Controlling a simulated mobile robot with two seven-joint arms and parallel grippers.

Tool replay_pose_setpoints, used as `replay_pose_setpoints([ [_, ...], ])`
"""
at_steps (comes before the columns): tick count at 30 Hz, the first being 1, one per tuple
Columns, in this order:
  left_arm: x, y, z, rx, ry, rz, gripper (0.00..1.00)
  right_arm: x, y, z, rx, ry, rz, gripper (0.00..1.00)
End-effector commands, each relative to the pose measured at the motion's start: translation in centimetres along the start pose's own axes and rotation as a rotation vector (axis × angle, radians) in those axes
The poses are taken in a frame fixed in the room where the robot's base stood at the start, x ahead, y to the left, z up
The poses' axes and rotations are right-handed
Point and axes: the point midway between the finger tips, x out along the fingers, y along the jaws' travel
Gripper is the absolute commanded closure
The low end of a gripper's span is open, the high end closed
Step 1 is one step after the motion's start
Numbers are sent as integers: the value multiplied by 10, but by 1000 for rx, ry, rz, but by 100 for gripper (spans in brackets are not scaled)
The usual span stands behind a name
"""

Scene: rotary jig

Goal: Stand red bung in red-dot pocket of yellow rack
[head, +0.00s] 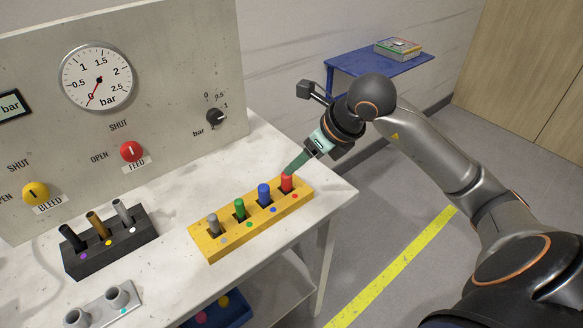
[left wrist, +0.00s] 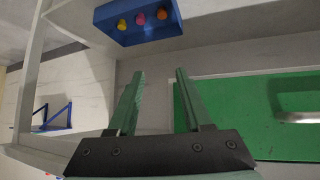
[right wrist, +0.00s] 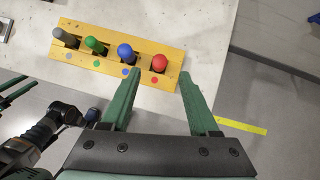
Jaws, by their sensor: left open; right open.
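The yellow rack (head: 262,229) stands near the right edge of the white bench and also shows in the right wrist view (right wrist: 92,66). The red bung (head: 286,183) stands upright in its right end pocket, beside the red dot (head: 295,196). In the right wrist view the red bung (right wrist: 159,63) appears in line with the gap between my fingertips. My right gripper (right wrist: 160,75) is open, its tips close to the bung's top; contact is unclear. My left gripper (left wrist: 160,72) is open and empty, below bench level, and outside the head view.
Grey, green (head: 239,209) and blue (head: 264,194) bungs fill the rack's other pockets. A black rack (head: 112,249) with several pieces and a grey two-cup holder (head: 98,308) stand left. The gauge panel (head: 180,75) rises behind. A blue bin (left wrist: 140,38) shows in the left wrist view.

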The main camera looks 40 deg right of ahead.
Motion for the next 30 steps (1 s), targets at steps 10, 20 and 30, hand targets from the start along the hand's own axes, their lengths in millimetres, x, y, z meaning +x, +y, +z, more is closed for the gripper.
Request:
replay_pose_setpoints([
  [10, 0, 0, 0, 0, 0, 0, 50, -39, 0, 0, -1, 0, -1, 39],
  [20, 0, 0, 1, -1, -1, 0, 50, -40, 0, 0, -1, 0, 0, 39],
  [30, 0, 0, 1, -1, -2, 0, 50, -39, 1, 0, 0, 1, 6, 39],
])
